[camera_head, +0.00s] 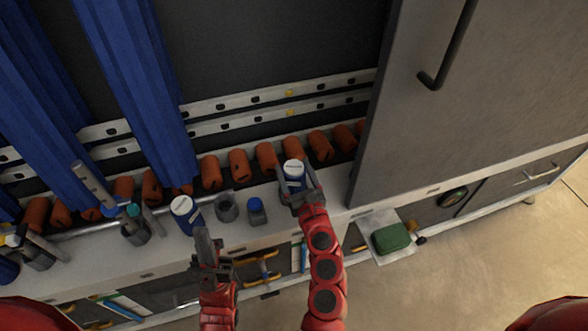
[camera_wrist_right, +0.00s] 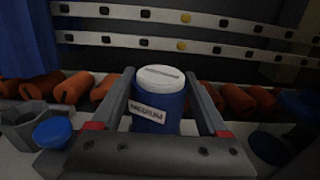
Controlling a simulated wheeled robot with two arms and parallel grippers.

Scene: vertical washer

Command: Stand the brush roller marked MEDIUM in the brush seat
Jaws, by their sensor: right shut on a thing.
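My right gripper (camera_head: 298,190) is shut on a blue roller with a white top (camera_head: 294,170), which stands upright between its fingers near the back of the ledge. In the right wrist view this roller (camera_wrist_right: 150,108) has a white label, too blurred to read. A similar blue roller with a white top (camera_head: 184,212) stands further left, beside my left gripper (camera_head: 206,240). The left fingers are seen edge-on, and I cannot tell whether they are open. A grey hollow cup (camera_head: 227,207), possibly the brush seat, stands between the two rollers; it shows at left in the right wrist view (camera_wrist_right: 28,122).
Orange rollers (camera_head: 239,163) line the back, with blue hanging strips (camera_head: 135,75) at left. A grey door (camera_head: 460,110) bounds the right. A green pad (camera_head: 391,238) sits on a small shelf.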

